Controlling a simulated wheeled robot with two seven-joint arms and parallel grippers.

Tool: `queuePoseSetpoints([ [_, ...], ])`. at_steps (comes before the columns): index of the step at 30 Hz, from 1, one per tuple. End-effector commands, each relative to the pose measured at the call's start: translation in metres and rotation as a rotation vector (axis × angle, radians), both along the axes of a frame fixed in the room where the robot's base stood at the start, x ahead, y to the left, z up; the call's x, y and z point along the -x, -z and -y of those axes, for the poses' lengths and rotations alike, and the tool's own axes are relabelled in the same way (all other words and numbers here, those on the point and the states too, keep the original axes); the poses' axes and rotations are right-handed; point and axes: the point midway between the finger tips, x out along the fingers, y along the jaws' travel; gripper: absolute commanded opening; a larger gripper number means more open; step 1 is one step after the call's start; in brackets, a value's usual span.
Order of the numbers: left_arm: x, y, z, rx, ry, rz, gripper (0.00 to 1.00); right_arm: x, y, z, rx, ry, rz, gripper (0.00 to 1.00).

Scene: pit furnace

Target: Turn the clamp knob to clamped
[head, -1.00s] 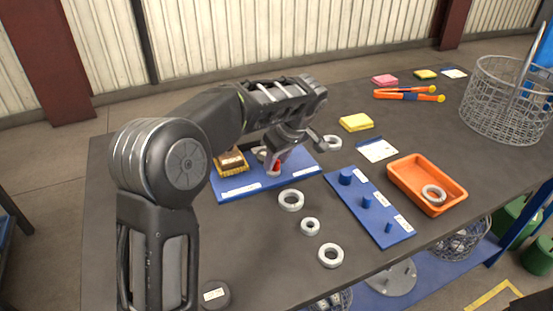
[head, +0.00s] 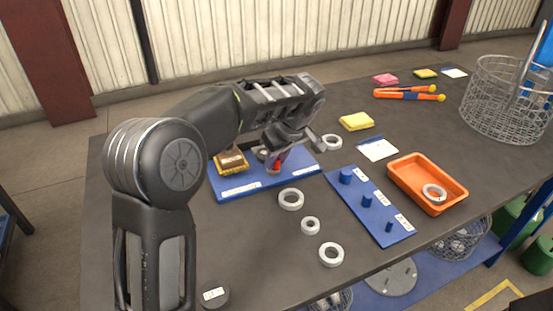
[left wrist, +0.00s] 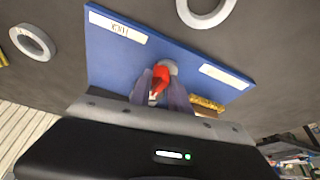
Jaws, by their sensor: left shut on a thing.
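The clamp knob, with a red part (head: 277,167), stands on the blue board (head: 240,187) on the table. In the left wrist view the red knob (left wrist: 160,80) shows between my gripper's two fingers, above a grey round base. My left gripper (head: 273,163) reaches down over the board and is shut on the knob. It also shows in the left wrist view (left wrist: 160,98). White labels lie on the board on both sides of the knob, too small to read surely. A brown and yellow block (head: 231,161) sits at the board's left. My right gripper is not in view.
Grey rings (head: 291,199) lie in front of the board. A second blue board with pegs (head: 385,228) and an orange tray (head: 458,193) holding a ring are to the right. A wire basket (head: 480,105) stands at the back right.

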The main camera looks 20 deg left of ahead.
Motion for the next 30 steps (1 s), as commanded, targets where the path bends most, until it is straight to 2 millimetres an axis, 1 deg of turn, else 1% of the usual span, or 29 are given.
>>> queuePoseSetpoints([
  [8,0.001,0.001,-0.001,0.001,0.16,0.004,0.0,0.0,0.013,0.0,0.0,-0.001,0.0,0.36],
  [16,0.002,0.001,-0.002,0.001,0.399,0.002,0.0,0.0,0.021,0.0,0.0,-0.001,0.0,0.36],
  [23,0.002,-0.001,-0.004,0.001,0.615,0.004,0.0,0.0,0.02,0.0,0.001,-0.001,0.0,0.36],
  [30,0.003,-0.002,-0.005,0.001,0.843,0.003,0.0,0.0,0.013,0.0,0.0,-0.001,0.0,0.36],
])
